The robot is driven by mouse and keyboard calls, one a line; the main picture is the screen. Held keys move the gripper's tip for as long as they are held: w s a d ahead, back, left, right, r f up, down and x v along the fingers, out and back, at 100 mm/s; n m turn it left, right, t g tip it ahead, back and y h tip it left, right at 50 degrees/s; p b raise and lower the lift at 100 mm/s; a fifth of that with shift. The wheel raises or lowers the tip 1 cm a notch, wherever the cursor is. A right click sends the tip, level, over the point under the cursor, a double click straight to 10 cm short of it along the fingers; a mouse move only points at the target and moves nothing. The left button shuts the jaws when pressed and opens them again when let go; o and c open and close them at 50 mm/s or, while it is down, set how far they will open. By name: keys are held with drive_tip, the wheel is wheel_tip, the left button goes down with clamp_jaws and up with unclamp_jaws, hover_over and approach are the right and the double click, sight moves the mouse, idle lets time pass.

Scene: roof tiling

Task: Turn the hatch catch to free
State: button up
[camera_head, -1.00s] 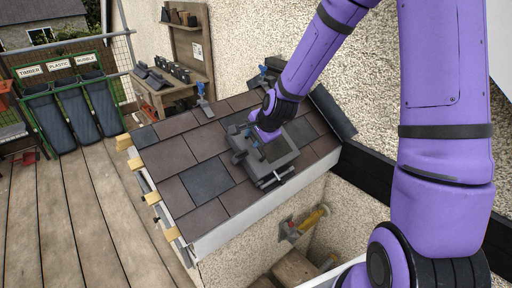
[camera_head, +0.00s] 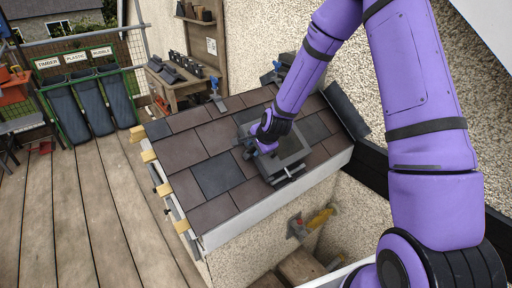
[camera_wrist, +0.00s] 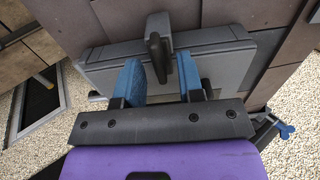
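The grey roof hatch (camera_head: 292,146) sits on the tiled slope; its casing fills the upper middle of the wrist view (camera_wrist: 232,50). A dark upright catch lever (camera_wrist: 158,56) stands on a lighter grey mount at the hatch's edge. My gripper (camera_wrist: 161,76) has two blue fingers, spread apart, with the lever showing between them. The fingers look apart from the lever, though depth is hard to judge. In the head view, my gripper (camera_head: 263,147) is at the hatch's left side, and the wrist hides the catch.
Dark and brown tiles (camera_head: 217,172) surround the hatch. A rough wall rises behind the roof. A wooden bench (camera_head: 178,84) stands at the back and bins (camera_head: 90,105) at the left. A yellow-handled tool (camera_head: 318,219) lies below the roof edge.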

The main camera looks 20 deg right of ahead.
drive_tip(key=shift+c, duration=0.2)
clamp_jaws()
drive_tip(key=shift+n, duration=0.3)
drive_tip(key=n, duration=0.3)
drive_tip(key=shift+a+n, duration=0.1)
drive_tip(key=shift+n, duration=0.2)
drive_tip(key=n, duration=0.4)
drive_tip(key=shift+w+a, duration=0.1)
drive_tip(key=n, duration=0.5)
drive_tip(key=shift+a+r, duration=0.1)
drive_tip(key=shift+n, duration=2.3)
